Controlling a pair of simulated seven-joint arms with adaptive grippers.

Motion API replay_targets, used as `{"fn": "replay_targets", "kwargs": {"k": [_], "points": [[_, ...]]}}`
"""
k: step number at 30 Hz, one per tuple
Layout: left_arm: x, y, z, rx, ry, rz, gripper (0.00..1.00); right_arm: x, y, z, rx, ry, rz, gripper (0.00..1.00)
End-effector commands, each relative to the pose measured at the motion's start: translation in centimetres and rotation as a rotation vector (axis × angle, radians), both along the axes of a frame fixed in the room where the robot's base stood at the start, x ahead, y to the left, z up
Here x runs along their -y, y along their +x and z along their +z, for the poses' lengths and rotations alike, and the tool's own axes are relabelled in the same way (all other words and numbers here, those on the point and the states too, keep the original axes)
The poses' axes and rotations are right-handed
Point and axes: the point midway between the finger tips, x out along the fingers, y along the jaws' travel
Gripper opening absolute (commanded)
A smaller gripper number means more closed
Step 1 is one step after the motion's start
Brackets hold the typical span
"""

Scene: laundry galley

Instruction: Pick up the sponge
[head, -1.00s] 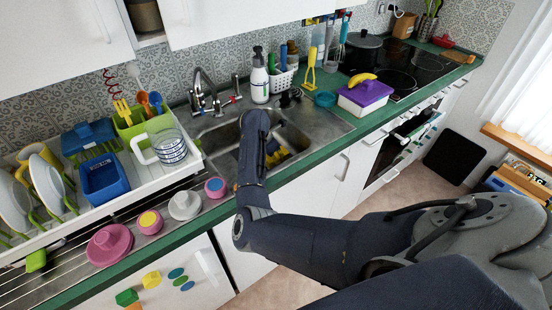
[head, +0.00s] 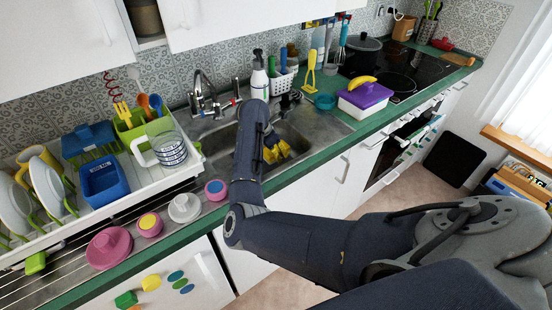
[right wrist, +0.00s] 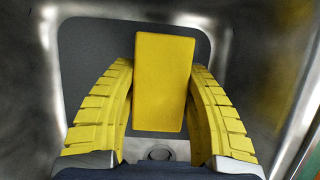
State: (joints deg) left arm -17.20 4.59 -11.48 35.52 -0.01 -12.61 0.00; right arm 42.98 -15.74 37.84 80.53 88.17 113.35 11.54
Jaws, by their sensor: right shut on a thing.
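The sponge (right wrist: 164,82) is a plain yellow block in the right wrist view, standing lengthwise between the fingers. My right gripper (right wrist: 160,92) has ribbed yellow fingers closed on its two long sides. In the head view the right gripper (head: 277,151) is inside the sink basin, partly behind my own forearm. There I cannot separate the sponge from the yellow fingers. My left gripper is not in view.
The metal sink (head: 313,122) surrounds the gripper, with its walls close by. The tap (head: 207,92) and soap bottle (head: 259,76) stand behind. A dish rack (head: 190,150) is on the left, a purple-lidded box (head: 364,97) on the right.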

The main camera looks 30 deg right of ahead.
Motion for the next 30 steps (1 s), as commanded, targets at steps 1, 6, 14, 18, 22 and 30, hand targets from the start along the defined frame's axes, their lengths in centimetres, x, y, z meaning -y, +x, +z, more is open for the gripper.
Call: {"fn": "replay_targets", "kwargs": {"k": [1,6,14,18,22,30], "points": [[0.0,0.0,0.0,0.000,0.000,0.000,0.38,-0.1,0.1,1.3,0.006,0.001,-0.003,0.26],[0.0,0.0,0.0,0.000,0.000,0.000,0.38,-0.1,0.1,5.4,0.007,0.002,-0.002,0.26],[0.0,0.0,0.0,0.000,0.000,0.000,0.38,-0.1,0.1,10.9,0.005,0.001,-0.001,0.26],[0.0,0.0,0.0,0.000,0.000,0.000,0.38,0.0,0.0,12.9,0.003,0.001,-0.002,0.26],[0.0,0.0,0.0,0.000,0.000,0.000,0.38,0.0,0.0,14.2,0.002,0.001,-0.001,0.26],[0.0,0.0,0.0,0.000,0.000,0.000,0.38,0.0,0.0,15.3,0.000,0.000,-0.001,0.26]]}}
